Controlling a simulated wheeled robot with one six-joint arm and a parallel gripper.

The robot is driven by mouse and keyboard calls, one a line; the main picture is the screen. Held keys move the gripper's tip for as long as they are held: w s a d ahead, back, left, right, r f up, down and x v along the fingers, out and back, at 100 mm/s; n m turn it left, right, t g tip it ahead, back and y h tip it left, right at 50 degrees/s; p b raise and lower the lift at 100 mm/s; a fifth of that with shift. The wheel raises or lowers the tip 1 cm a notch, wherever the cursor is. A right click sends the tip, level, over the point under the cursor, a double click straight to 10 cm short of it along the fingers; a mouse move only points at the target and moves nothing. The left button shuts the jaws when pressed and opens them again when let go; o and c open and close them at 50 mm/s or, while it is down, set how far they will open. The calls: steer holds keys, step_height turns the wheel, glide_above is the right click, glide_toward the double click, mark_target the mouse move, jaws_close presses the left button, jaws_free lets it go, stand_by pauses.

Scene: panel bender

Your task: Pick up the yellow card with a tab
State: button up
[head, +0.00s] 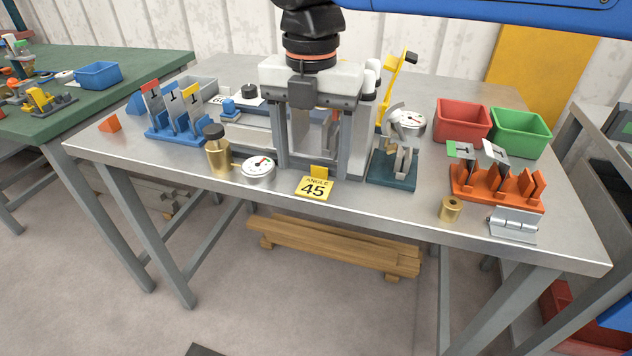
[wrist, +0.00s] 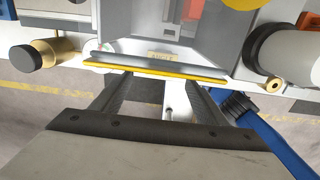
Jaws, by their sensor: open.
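My gripper (wrist: 158,90) is open in the wrist view, with two dark, well-separated fingers reaching toward that bar. I see nothing held between them. In the head view my wrist stands over the middle of the bench, and my fingers are hard to tell apart from the grey machine parts there.
A brass bottle (head: 219,158) and a round gauge (head: 257,167) stand left of the card. An orange card rack (head: 497,192) and brass cylinder (head: 450,209) are farther right.

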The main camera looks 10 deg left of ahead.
mark_target(313, 190)
step_height(313, 190, down, 4)
steer(key=shift+f, duration=0.1)
steer(key=c, duration=1.1)
